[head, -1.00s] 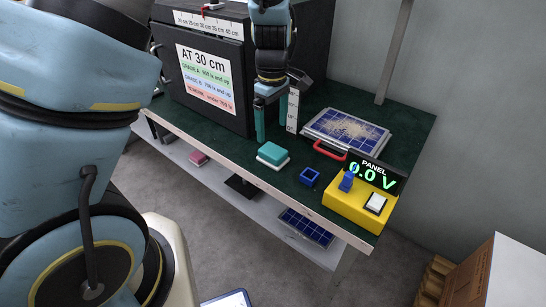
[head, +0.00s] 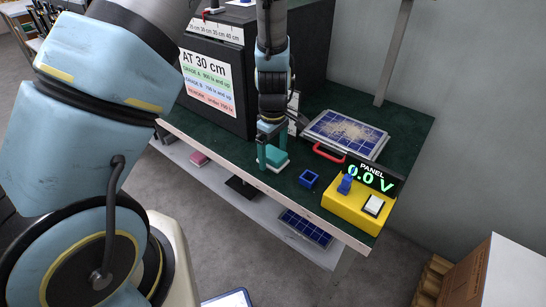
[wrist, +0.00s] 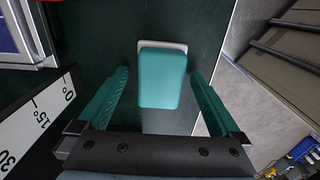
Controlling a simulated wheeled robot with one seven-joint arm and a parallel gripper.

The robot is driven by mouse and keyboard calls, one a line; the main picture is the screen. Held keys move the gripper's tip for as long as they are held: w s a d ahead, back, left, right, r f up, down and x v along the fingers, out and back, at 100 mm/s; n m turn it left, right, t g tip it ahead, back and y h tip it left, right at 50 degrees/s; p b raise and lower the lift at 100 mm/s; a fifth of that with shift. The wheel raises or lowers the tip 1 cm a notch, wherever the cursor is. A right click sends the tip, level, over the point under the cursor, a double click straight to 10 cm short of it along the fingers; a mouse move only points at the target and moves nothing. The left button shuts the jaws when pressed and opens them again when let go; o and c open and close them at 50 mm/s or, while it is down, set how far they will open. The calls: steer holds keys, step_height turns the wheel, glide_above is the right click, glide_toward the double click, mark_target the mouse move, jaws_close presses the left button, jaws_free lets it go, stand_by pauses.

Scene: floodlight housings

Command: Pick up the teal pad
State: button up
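The teal pad (head: 272,154) has a white base and lies on the green bench top near its front edge. In the wrist view the teal pad (wrist: 162,78) sits between and ahead of my two teal fingers, with dark bench showing on both sides of it. My gripper (head: 272,150) is open, pointing down over the pad. The wrist view shows my gripper (wrist: 160,95) with its fingers spread wider than the pad and apart from it. In the head view the fingers partly overlap the pad.
A blue square ring (head: 309,179) and a yellow panel meter box (head: 352,208) stand to the right. A solar panel (head: 345,133) with a red handle (head: 328,152) lies behind. A dark box with a grade sign (head: 208,82) stands at left. The bench's front edge (head: 240,169) is close.

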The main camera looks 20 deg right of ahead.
mark_target(273, 152)
steer(key=c, duration=1.3)
step_height(273, 152, up, 10)
steer(key=shift+b, duration=0.6)
